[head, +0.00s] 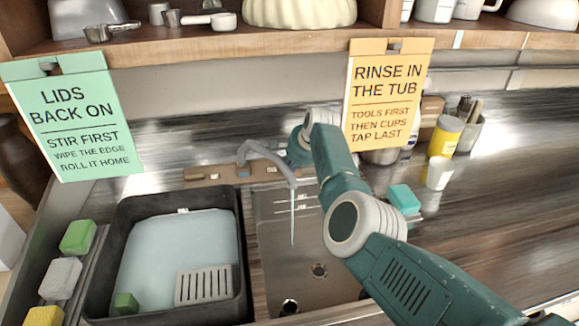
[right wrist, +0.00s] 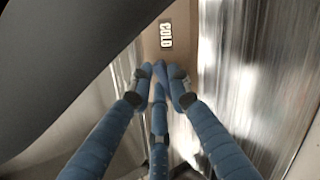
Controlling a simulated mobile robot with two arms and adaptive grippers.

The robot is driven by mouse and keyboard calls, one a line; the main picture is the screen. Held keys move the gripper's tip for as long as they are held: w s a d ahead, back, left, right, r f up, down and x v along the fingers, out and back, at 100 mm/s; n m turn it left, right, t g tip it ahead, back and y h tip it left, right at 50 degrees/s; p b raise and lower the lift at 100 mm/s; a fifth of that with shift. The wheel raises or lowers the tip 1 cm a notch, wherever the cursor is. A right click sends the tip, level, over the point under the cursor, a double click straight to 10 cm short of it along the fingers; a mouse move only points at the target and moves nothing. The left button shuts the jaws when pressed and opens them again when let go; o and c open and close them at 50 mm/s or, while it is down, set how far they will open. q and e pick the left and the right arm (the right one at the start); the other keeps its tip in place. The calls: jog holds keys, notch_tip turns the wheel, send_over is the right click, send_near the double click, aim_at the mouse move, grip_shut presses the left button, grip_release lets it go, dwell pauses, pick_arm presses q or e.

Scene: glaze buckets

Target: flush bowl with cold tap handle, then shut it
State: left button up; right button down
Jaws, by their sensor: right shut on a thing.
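The tap (head: 262,152) arches over the steel sink bowl (head: 275,235), and a thin stream of water (head: 293,215) falls from its spout into the bowl. My right arm reaches over the sink to the tap's wooden board (head: 200,177); its gripper is hidden in the head view. In the right wrist view my right gripper (right wrist: 161,72) is shut, its blue fingers close together just below the COLD label (right wrist: 166,35). The cold tap handle between the fingers is mostly hidden and hard to tell from them. My left gripper is not in view.
A dark tub (head: 130,215) of pale liquid with a grey grate (head: 203,285) stands left of the sink. Sponges (head: 78,237) lie further left. A teal sponge (head: 404,198), a white cup (head: 439,173) and a yellow can (head: 446,136) stand right. Two signs hang from the shelf (head: 180,45).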

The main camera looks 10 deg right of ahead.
jog(key=n, duration=0.2)
jog(key=shift+d+f+n+b, duration=0.15)
jog(key=shift+n+b, duration=0.15)
jog(key=shift+b, duration=0.1)
jog(key=shift+f+n+g+b, duration=0.1)
jog(key=shift+n+g+b, duration=0.2)
jog(key=shift+n+b, duration=0.4)
jog(key=n+h+b, duration=0.1)
jog(key=n+b, duration=0.2)
jog(key=b, duration=0.1)
jog(key=shift+s+d+f, duration=0.1)
jog(key=shift+d, duration=0.05)
jog(key=shift+r+n+b, duration=0.2)
jog(key=shift+n+b, duration=0.45)
jog(key=shift+n, duration=0.05)
jog(key=c, duration=1.6)
grip_release()
jog(key=shift+c, duration=0.2)
jog(key=shift+r, duration=0.2)
